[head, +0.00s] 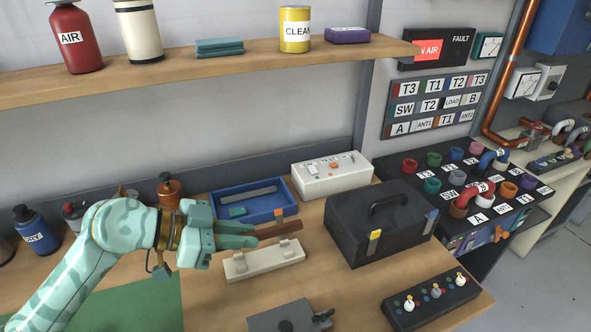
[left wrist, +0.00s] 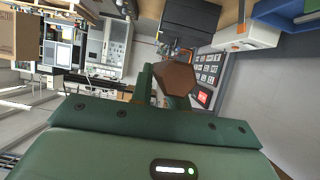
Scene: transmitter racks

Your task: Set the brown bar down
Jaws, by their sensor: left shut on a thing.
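The brown bar (head: 280,230) is held in my left gripper (head: 252,236), which comes in from the left in the head view. The bar sticks out to the right of the fingertips, over or just behind a cream block with two raised ends (head: 265,260). I cannot tell whether the bar touches anything below. In the left wrist view the bar's brown end face (left wrist: 178,77) shows between the two green fingers. My right gripper is in neither view.
A blue tray (head: 222,205) lies behind the gripper, with a white box (head: 331,176) beside it. A black toolbox (head: 376,225) stands to the right. A grey plate with a clamp (head: 290,317) and a black switch box (head: 430,302) lie in front. A shelf (head: 210,68) runs above.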

